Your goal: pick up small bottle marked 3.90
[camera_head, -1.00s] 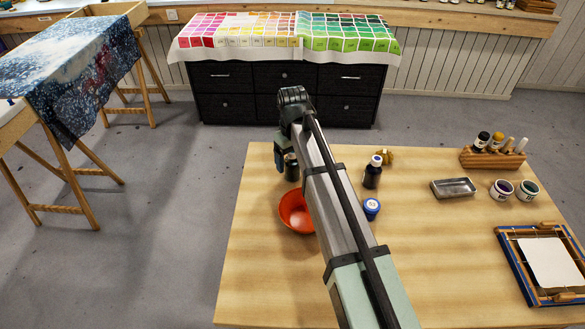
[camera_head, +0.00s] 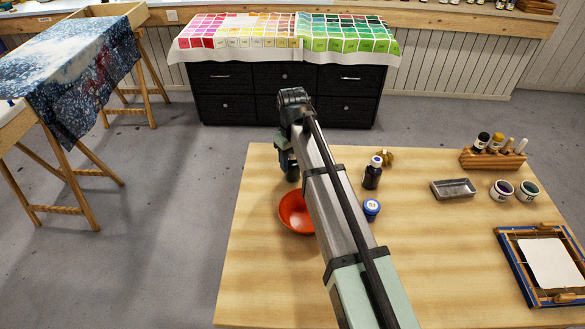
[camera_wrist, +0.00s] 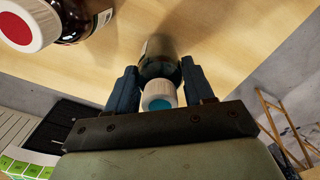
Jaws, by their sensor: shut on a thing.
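A small dark bottle (camera_wrist: 160,57) with a white cap and a teal top stands between the two blue fingers of my gripper (camera_wrist: 158,68) in the wrist view. The fingers are shut on it, one on each side. No 3.90 marking can be read on it. In the head view my gripper (camera_head: 289,168) is at the table's far left, behind the orange bowl, and the held bottle is mostly hidden by the fingers and arm.
A bottle with a red-topped cap (camera_wrist: 25,22) shows close by in the wrist view. On the wooden table (camera_head: 440,255) are an orange bowl (camera_head: 294,213), a dark bottle (camera_head: 372,175), a blue-lidded jar (camera_head: 371,208), a metal tray (camera_head: 453,188) and a wooden rack (camera_head: 491,160).

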